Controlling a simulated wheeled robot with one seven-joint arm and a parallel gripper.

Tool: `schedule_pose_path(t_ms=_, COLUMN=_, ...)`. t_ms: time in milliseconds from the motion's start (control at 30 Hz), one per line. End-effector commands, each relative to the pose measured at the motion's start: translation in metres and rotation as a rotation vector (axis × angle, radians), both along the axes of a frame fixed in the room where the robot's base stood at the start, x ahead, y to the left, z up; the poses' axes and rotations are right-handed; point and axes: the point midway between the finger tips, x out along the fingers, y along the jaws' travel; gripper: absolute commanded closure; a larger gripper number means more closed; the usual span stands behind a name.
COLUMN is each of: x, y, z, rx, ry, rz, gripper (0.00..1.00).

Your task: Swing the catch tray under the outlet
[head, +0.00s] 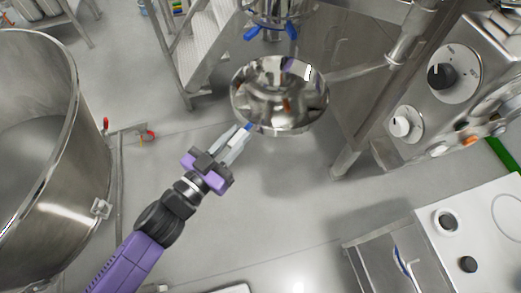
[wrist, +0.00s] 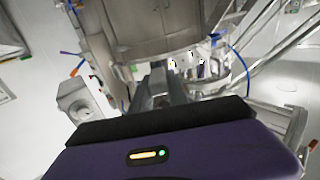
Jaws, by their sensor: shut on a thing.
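The catch tray (head: 312,112) is a shiny round steel bowl in the middle of the head view. A thin steel arm (head: 355,71) runs from its right side to a steel post. My gripper (head: 243,133) reaches up from the lower left, and its fingers are shut on a small blue-tipped handle (head: 248,127) at the tray's near-left rim. The outlet (head: 272,30), a steel fitting with blue clamp levers, shows just beyond the tray at the top. I cannot tell how well the two line up. In the wrist view my fingers (wrist: 168,85) partly hide what they hold.
A large steel vessel (head: 60,190) stands at left. Metal steps (head: 205,50) rise behind. A control panel (head: 450,85) with knobs and a white-topped bench (head: 465,225) are on the right. The floor (head: 270,200) below the tray is clear.

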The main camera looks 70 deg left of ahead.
Motion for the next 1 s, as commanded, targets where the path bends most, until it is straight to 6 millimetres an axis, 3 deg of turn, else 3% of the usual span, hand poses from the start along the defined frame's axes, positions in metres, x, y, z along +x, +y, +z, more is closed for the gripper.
schedule_pose_path(t_ms=300, x=-0.016, y=0.028, z=-0.004, rx=-0.004, ry=0.006, rz=-0.039, gripper=1.0)
schedule_pose_path(t_ms=800, x=-0.018, y=0.031, z=-0.005, rx=-0.006, ry=0.007, rz=-0.046, gripper=1.0)
schedule_pose_path(t_ms=833, x=-0.018, y=0.031, z=-0.005, rx=-0.006, ry=0.007, rz=-0.046, gripper=0.76)
schedule_pose_path(t_ms=933, x=-0.018, y=0.031, z=-0.005, rx=-0.006, ry=0.006, rz=-0.046, gripper=0.58)
schedule_pose_path(t_ms=1000, x=-0.018, y=0.032, z=-0.004, rx=-0.005, ry=0.005, rz=-0.046, gripper=0.58)
